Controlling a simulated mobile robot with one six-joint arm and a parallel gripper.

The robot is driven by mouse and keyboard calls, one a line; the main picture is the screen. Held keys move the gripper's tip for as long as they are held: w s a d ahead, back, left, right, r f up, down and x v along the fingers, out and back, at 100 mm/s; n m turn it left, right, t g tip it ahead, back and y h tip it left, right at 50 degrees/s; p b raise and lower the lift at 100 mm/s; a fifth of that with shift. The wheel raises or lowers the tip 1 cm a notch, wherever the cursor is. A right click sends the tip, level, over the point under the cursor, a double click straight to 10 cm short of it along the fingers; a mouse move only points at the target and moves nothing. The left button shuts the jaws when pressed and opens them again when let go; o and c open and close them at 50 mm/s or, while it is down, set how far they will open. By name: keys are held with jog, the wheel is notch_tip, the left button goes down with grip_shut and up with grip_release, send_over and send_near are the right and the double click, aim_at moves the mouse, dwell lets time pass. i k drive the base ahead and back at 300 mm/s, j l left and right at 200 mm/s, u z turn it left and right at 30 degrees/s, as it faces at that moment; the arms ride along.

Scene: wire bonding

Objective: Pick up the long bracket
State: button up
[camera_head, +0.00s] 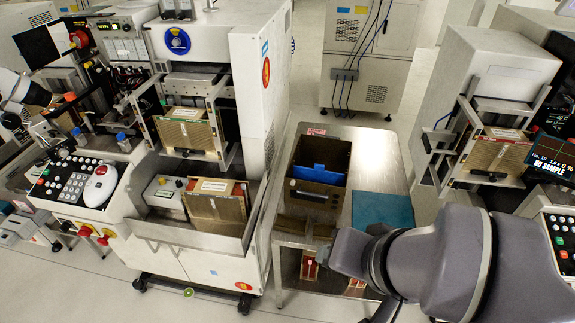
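My arm comes in from the lower right and ends over the front of the steel table (345,133). My gripper (322,246) is small and mostly hidden at the arm's end, so I cannot see whether its fingers are open or shut. A bronze-brown piece (294,225) lies at the table's front left, right beside the arm's end. I cannot tell whether it is the long bracket or whether my gripper touches it. No other thing on the table is clearly a long bracket.
An open dark brown box (312,191) with a blue piece (318,174) inside stands on the table. A teal mat (383,210) lies right of it. A large white machine (257,95) borders the table on the left. Another machine (480,85) stands at the right.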

aim_at(293, 225)
jog(key=i+u, duration=0.35)
jog(key=i+l+u, duration=0.2)
jog(key=i+u, duration=0.15)
jog(key=i, duration=0.05)
